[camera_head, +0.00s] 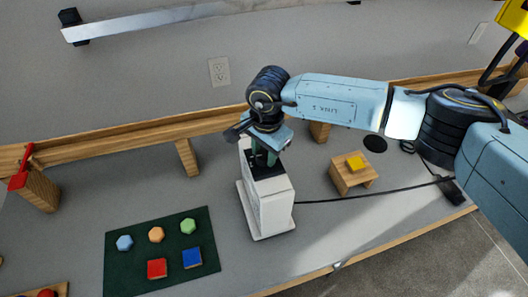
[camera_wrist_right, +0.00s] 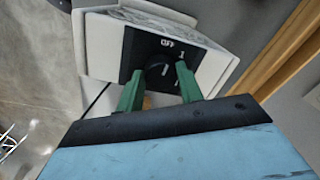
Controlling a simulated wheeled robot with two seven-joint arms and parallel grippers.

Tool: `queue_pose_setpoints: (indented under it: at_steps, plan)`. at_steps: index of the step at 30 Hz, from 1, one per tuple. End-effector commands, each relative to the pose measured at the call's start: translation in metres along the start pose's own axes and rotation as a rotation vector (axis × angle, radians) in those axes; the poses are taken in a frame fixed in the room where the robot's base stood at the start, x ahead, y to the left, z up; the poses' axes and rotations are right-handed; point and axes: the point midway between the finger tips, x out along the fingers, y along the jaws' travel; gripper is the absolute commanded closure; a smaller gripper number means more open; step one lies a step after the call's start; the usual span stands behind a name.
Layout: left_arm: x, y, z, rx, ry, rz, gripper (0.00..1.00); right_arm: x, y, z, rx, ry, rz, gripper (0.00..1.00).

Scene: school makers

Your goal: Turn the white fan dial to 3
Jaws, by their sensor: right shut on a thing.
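The white fan (camera_head: 268,208) stands on the grey table in the middle of the head view, with a black panel on its upper part. In the right wrist view its black dial panel (camera_wrist_right: 168,47) shows the marks OFF and 1. The round black dial (camera_wrist_right: 159,72) sits between the green fingers of my right gripper (camera_wrist_right: 158,78), which is shut on it. In the head view my right gripper (camera_head: 262,156) reaches down onto the fan's panel from above. The number 3 and the dial's pointer cannot be made out clearly. My left gripper is not in view.
A dark green mat (camera_head: 130,265) with coloured hexagons and squares lies left of the fan. A small wooden stand (camera_head: 352,180) with a yellow block (camera_head: 356,162) is to the right. A black cable (camera_head: 370,196) runs from the fan's right. A wooden rail (camera_head: 100,143) runs behind.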

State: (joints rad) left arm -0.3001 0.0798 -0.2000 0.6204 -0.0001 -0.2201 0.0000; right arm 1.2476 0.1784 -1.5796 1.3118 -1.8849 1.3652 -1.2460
Motion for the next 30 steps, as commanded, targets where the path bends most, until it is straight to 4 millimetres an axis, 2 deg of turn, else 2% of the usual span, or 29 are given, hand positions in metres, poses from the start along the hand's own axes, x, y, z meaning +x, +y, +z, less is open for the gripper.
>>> queue_pose_setpoints:
  at_steps: [8, 30]
  plan:
    - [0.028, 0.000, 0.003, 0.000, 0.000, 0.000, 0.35, 0.003, -0.001, 0.000, 0.201, 0.014, -0.003, 0.86]
    - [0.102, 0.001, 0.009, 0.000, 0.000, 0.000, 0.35, 0.003, -0.003, 0.000, 0.901, 0.061, -0.003, 0.86]
